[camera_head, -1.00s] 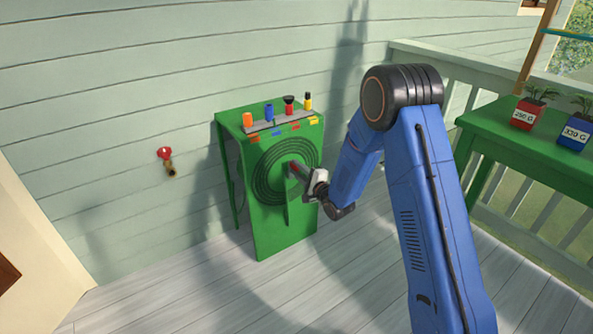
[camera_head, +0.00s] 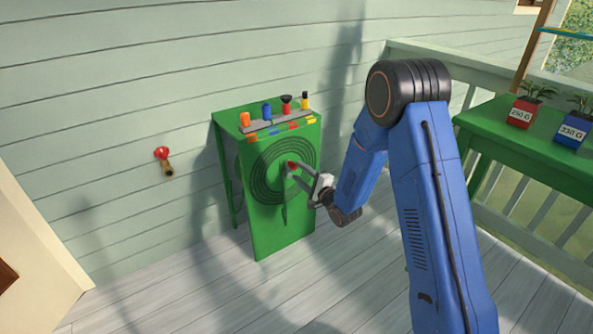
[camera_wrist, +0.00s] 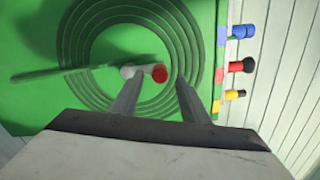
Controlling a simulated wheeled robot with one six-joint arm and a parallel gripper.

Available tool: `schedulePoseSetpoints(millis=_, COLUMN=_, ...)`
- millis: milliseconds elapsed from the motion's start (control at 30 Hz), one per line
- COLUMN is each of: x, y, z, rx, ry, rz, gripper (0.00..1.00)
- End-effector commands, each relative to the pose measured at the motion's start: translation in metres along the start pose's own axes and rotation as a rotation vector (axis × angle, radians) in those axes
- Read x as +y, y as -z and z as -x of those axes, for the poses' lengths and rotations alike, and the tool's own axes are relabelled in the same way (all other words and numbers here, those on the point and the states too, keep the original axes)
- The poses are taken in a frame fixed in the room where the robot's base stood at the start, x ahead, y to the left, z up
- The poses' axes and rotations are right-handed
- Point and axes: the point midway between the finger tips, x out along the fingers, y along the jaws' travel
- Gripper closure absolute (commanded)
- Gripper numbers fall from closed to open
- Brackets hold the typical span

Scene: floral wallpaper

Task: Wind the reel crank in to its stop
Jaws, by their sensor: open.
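The hose reel, with dark concentric rings (camera_head: 262,183), is on the front of a green cabinet (camera_head: 280,240). Its crank has a thin green bar (camera_head: 284,208) pointing down from the handle in the head view and left in the wrist view (camera_wrist: 60,73). The crank handle is a short grey peg with a red end (camera_head: 290,165), and it shows in the wrist view (camera_wrist: 158,73). My gripper (camera_head: 298,172) is open at the handle. In the wrist view, its two fingers (camera_wrist: 156,82) lie on either side of the red end; contact cannot be told.
Several coloured fittings (camera_head: 267,111) stand on a grey strip atop the cabinet. A red-handled brass tap (camera_head: 164,160) is on the wall to the left. A green table (camera_head: 495,125) with labelled pots (camera_head: 522,112) is at right. The deck floor left of the cabinet is clear.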

Motion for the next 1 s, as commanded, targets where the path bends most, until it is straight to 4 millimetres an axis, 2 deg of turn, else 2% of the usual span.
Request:
schedulePoseSetpoints(millis=100, x=0.000, y=0.001, z=0.025, rx=0.002, ry=-0.001, rz=-0.001, gripper=0.59)
schedulePoseSetpoints(millis=400, x=0.000, y=0.002, z=0.085, rx=0.004, ry=-0.001, rz=-0.001, gripper=0.59)
schedulePoseSetpoints(millis=600, x=0.000, y=0.002, z=0.117, rx=0.003, ry=0.000, rz=-0.002, gripper=0.59)
schedulePoseSetpoints(millis=800, x=0.000, y=0.001, z=0.132, rx=0.002, ry=0.001, rz=-0.001, gripper=0.59)
schedulePoseSetpoints(millis=1000, x=0.000, y=0.001, z=0.135, rx=0.001, ry=0.000, rz=-0.001, gripper=0.59)
